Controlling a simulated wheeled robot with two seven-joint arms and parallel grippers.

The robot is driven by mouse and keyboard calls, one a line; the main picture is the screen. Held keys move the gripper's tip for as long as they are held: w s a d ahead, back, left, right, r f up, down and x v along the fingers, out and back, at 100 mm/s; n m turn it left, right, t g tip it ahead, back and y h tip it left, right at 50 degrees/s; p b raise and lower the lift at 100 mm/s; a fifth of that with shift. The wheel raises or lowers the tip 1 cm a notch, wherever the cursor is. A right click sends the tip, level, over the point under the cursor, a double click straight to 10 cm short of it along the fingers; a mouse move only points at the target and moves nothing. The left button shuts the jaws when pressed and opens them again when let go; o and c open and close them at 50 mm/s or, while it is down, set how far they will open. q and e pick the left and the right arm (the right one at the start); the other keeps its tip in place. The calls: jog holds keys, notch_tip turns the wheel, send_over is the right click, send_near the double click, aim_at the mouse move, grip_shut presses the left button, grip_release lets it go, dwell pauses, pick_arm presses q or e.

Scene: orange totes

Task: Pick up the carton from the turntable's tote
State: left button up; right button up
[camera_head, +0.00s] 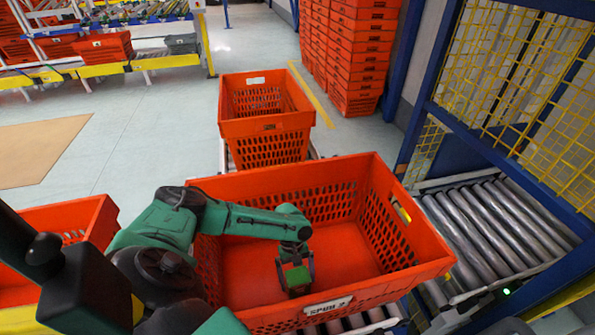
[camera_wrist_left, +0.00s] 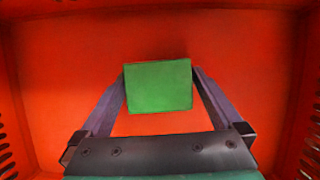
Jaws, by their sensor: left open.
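The carton (camera_head: 297,277) is a small green-topped box inside the large orange tote (camera_head: 272,316) in front of me. In the left wrist view the carton (camera_wrist_left: 159,86) shows as a green rectangle against the tote's orange floor (camera_wrist_left: 60,60). My left gripper (camera_head: 294,270) reaches down into the tote at the carton. In the left wrist view its two fingers (camera_wrist_left: 160,82) stand apart, one on each side of the carton. I cannot tell whether they touch it. My right gripper does not show.
Another orange tote (camera_head: 268,124) stands behind, and one (camera_head: 80,217) is at the left. A roller conveyor (camera_head: 495,230) and a yellow mesh fence (camera_head: 530,80) are on the right. Stacked orange totes (camera_head: 352,50) stand at the back. The tote's walls surround my left gripper.

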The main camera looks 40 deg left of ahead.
pick_arm(q)
jog(key=x, duration=0.2)
jog(key=shift+d+f, duration=0.2)
jog(key=shift+f, duration=0.2)
jog(key=c, duration=1.4)
